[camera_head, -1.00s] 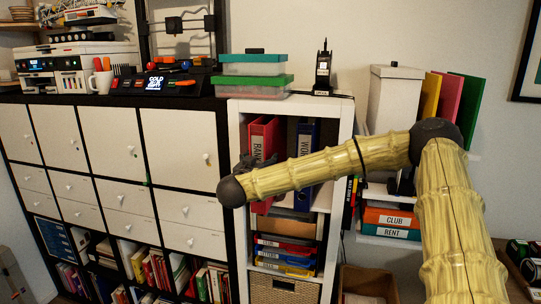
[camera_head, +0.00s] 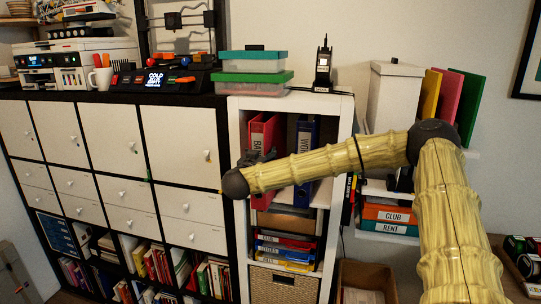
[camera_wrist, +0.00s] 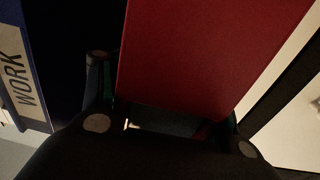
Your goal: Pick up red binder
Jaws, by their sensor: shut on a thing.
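The red binder (camera_head: 265,138) stands in the upper compartment of the narrow white shelf (camera_head: 344,118), left of a blue binder (camera_head: 304,140) labelled "WORK". My gripper (camera_head: 256,158) is at the red binder's lower front, partly hidden behind my yellow arm. In the wrist view the red binder (camera_wrist: 205,60) fills the middle, between the two fingers of my gripper (camera_wrist: 165,122), which is shut on it. The blue binder's label (camera_wrist: 15,75) shows at the left there. The red binder's lower part is partly covered by my arm and gripper.
White cabinets (camera_head: 180,145) stand directly left of the shelf. Teal and green-lidded boxes (camera_head: 252,75) and a black radio (camera_head: 324,68) stand on top. Below are stacked binders (camera_head: 285,250) and a wicker basket (camera_head: 283,287). Orange and green binders (camera_head: 389,221) lie to the right.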

